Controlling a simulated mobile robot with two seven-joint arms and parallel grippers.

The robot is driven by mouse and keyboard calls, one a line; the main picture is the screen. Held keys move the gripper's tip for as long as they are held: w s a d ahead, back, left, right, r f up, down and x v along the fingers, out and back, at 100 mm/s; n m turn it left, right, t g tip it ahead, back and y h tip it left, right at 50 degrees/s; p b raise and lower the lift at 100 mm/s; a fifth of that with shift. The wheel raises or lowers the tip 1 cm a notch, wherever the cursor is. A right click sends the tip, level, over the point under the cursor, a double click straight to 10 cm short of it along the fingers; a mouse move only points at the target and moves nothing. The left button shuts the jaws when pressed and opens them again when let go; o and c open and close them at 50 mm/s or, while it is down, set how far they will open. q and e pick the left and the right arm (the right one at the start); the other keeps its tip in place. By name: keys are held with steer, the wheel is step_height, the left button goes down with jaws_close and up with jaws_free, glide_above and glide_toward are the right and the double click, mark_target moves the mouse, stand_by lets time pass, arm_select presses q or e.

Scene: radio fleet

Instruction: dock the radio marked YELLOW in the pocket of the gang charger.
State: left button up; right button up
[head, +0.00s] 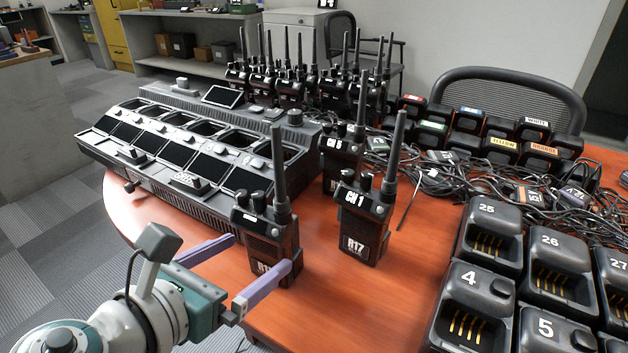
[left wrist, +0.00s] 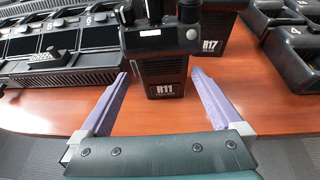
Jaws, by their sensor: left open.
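A black radio marked R11 (head: 272,240) stands upright on the orange table; a small white label on its upper front is unreadable. My left gripper (head: 262,254) is open with its purple fingers at either side of the radio's front, not shut on it. In the left wrist view, the radio (left wrist: 164,80) stands between and just beyond the fingertips (left wrist: 159,78). The gang charger (head: 212,207) lies behind and left, with several dark pockets. A yellow label reading YELLOW (head: 502,143) shows on a black unit at the back right. My right gripper is not in view.
More radios (head: 290,90) stand at the back. Tangled cables (head: 480,185) and numbered chargers (head: 490,240) fill the right side. The front table strip is clear.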

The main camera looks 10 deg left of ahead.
mark_target(261, 249)
arm_select(q)
steer(key=b+x, duration=0.2)
steer(key=x, duration=0.2)
steer(key=shift+w+d+f, duration=0.15)
steer(key=shift+w+f, duration=0.05)
steer(key=shift+w, duration=0.45)
